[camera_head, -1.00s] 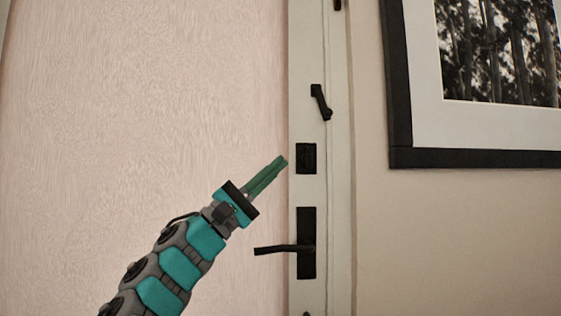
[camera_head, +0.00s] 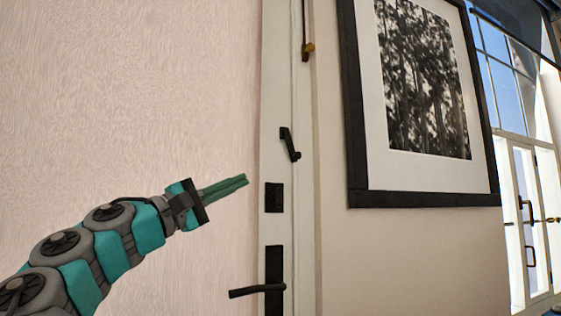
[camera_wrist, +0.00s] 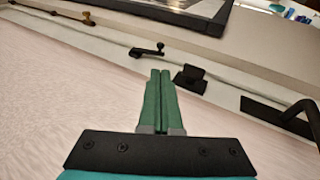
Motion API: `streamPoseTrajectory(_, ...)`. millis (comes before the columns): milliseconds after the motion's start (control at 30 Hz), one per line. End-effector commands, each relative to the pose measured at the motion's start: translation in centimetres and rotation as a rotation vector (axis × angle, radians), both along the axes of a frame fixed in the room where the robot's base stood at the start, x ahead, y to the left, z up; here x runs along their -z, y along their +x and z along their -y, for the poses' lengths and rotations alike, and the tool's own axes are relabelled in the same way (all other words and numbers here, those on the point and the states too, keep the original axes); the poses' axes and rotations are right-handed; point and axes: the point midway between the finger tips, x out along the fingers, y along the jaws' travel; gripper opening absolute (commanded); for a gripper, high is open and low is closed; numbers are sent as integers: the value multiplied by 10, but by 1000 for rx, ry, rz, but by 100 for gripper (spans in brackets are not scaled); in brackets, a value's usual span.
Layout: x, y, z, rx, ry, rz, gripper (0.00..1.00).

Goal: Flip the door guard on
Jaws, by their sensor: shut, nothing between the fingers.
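The door guard (camera_head: 289,144) is a small black latch on the white door frame, above a square black lock plate (camera_head: 274,197). In the wrist view the guard (camera_wrist: 147,50) lies beyond the fingertips, slightly left of them, and the lock plate (camera_wrist: 190,78) is just right of the tips. My gripper (camera_head: 246,179) is shut and empty, with its green fingers together. It is left of the lock plate and below the guard, apart from the guard. The fingers also show in the wrist view (camera_wrist: 160,74).
A black door handle (camera_head: 258,290) on a tall plate is below the lock plate. A brass-tipped black bolt (camera_head: 306,48) is higher on the frame. A framed picture (camera_head: 355,190) hangs on the wall at right. A window (camera_head: 510,70) and glass door are at far right.

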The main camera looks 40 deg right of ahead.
Motion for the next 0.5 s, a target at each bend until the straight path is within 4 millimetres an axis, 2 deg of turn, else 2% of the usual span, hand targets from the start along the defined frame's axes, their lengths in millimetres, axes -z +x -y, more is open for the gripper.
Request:
streamPoseTrajectory(167, -3, 0, 6, 1, 1, 0, 0)
streamPoseTrajectory(267, -8, 0, 17, 2, 1, 2, 0)
streamPoseTrajectory(500, -27, 1, 61, 4, 4, 0, 0)
